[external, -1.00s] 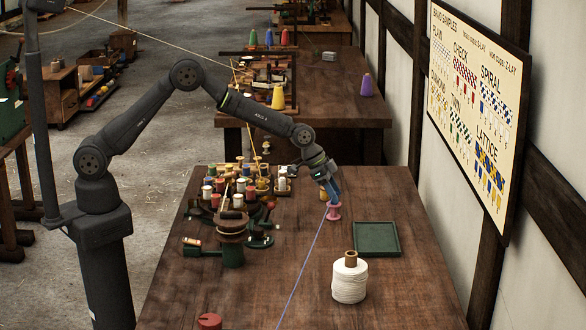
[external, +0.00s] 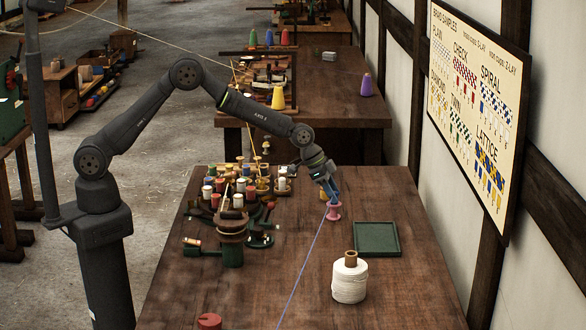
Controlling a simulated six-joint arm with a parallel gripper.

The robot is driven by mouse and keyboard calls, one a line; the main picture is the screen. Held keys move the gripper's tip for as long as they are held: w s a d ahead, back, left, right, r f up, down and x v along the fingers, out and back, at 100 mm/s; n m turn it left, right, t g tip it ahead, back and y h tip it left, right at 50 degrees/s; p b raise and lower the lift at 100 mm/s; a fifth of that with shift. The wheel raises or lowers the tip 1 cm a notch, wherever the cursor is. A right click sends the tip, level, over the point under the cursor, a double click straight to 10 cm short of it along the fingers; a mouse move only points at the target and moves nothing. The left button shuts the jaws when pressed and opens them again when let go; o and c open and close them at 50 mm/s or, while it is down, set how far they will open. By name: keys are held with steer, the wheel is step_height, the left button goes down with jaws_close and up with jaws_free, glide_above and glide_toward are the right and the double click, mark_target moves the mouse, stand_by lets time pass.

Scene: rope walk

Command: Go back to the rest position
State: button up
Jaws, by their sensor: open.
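My gripper (external: 330,196) is at the right of the table, just above a pink spool (external: 333,211) that stands on the wood. The fingers are blue and open. Their tips are close to the top of the spool; I cannot tell whether they touch it. A blue-violet cord (external: 305,265) runs from the spool down to the front edge of the picture. My arm reaches over from its base on the left.
A braiding stand with several coloured bobbins (external: 232,225) is left of my gripper. A green tray (external: 376,239) and a white twine spool (external: 349,280) stand to the right and front. A red knob (external: 209,321) is at the front left. The front middle is mostly clear.

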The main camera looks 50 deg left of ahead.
steer(key=v, duration=1.2)
steer(key=x, duration=1.2)
steer(key=shift+w+d, duration=0.1)
steer(key=shift+d, duration=0.05)
steer(key=shift+w+d+r, duration=0.1)
steer(key=shift+w+r, duration=0.05)
step_height(320, 180, up, 4)
steer(key=shift+f, duration=0.15)
steer(key=s+d+r, duration=0.3)
steer(key=s+r, duration=0.4)
steer(key=s, duration=0.4)
steer(key=s+d+f+m+g, duration=0.1)
steer(key=s+d+f, duration=0.2)
steer(key=s+d, duration=0.7)
steer(key=s+d+f+m, duration=0.2)
steer(key=s+d+f, duration=0.1)
steer(key=s+d, duration=0.65)
steer(key=w+d+f, duration=0.1)
steer(key=w+f, duration=0.2)
steer(key=w, duration=0.2)
steer(key=shift+w+h, duration=0.4)
